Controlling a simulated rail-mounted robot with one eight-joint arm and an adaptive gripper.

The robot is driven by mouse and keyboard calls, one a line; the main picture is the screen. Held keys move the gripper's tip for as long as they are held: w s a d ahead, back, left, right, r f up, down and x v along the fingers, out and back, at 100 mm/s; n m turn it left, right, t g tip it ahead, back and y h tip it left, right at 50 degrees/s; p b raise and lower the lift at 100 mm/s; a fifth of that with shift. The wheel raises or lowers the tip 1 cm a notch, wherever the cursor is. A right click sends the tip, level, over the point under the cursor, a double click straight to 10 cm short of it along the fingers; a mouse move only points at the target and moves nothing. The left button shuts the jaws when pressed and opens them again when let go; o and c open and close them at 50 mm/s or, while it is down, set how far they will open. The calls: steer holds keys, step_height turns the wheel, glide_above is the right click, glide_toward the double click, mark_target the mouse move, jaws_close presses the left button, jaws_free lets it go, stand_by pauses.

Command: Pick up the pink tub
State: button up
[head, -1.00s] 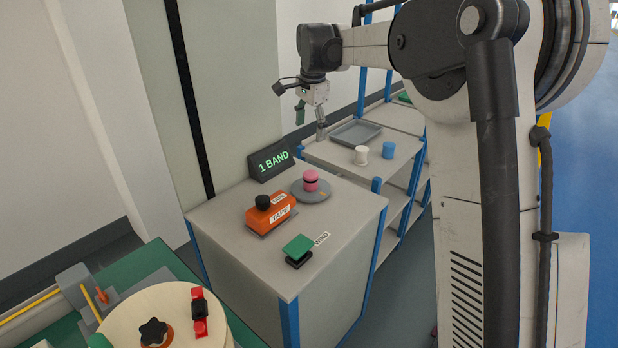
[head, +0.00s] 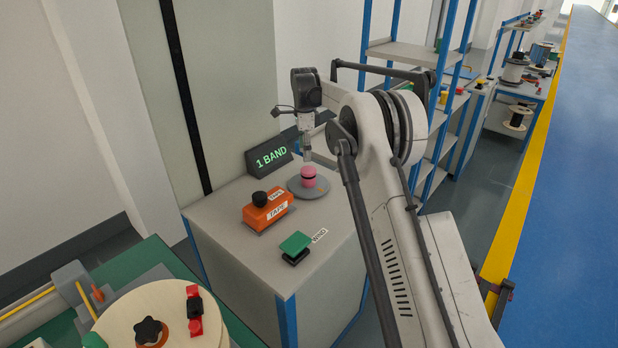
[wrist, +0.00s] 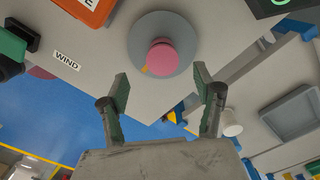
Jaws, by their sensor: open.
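The pink tub (head: 308,175) stands upright on a round grey disc (head: 296,192) on the grey cabinet top. A dark band shows around it in the head view. In the wrist view the tub (wrist: 161,59) is seen from above, beyond the fingertips and roughly between them. My gripper (head: 307,155) is above and just behind the tub in the head view. Its two green-padded fingers (wrist: 162,88) are spread apart in the wrist view with nothing between them. The fingers do not appear to touch the tub.
A green-topped button block (head: 296,243) is in front. The "1 BAND" sign (head: 270,157) stands behind. In the wrist view a white cup (wrist: 231,122) and a grey tray (wrist: 291,112) are at right.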

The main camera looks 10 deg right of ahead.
mark_target(305, 170)
step_height(305, 170, down, 7)
steer(key=shift+r, duration=0.1)
steer(key=shift+w+d+f, duration=0.1)
steer(key=shift+d+f, duration=0.1)
steer(key=shift+f, duration=1.1)
steer(key=shift+d+f, duration=0.15)
steer(key=shift+f, duration=1.15)
steer(key=shift+c, duration=0.3)
steer(key=c, duration=1.2)
steer(key=shift+r, duration=0.1)
